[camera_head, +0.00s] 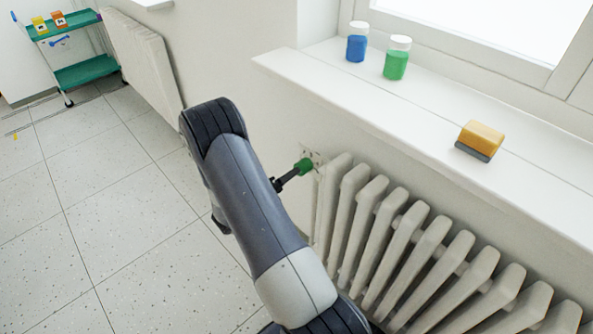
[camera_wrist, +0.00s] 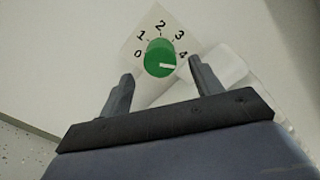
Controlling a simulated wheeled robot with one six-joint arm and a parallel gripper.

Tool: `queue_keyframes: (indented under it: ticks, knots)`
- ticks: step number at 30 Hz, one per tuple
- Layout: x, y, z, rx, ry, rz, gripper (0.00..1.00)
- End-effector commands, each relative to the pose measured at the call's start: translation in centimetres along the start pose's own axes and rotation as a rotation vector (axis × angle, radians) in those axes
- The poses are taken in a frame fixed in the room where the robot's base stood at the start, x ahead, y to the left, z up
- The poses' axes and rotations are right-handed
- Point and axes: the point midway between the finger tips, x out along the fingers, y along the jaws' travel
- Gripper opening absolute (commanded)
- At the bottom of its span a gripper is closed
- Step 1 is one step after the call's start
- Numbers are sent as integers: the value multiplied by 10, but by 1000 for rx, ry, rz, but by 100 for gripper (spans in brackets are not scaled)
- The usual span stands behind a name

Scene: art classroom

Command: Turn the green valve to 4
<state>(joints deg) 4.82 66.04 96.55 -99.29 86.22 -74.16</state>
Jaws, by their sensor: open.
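The green valve (camera_wrist: 160,56) is a round knob at the left end of the radiator, in front of a white plate (camera_wrist: 136,47) numbered 0 to 4. A white mark on the knob's face points right, on the side of the 4. The valve also shows in the head view (camera_head: 304,166). My gripper (camera_wrist: 160,68) is open, with one finger on the left of the knob and one on the right. A gap shows between each finger and the knob. In the head view, my arm hides most of the gripper.
The white radiator (camera_head: 385,235) runs right from the valve, below a window sill (camera_head: 420,120). A blue jar (camera_head: 356,47), a green jar (camera_head: 396,64) and a yellow sponge (camera_head: 482,138) stand on the sill. Tiled floor (camera_head: 110,200) is open on the left; a green cart (camera_head: 85,72) stands far back.

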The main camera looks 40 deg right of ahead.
Motion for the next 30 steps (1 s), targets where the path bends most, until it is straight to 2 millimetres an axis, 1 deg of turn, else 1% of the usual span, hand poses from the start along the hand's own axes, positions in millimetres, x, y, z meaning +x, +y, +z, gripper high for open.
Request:
queue_keyframes:
  ticks: [1, 6, 9, 12, 24, 28, 30]
  knots:
    - [-11, 0, 1, -1, -5, 2, 61]
    - [-38, 0, 1, 1, -3, 2, 61]
    - [-48, 0, 0, 0, -2, 1, 61]
    - [-54, 0, 0, 0, -2, 0, 61]
    - [-54, 0, 0, 0, 0, -1, 61]
    - [-46, 0, 0, 1, 2, -2, 61]
    - [-38, 0, -1, 1, 3, -2, 61]
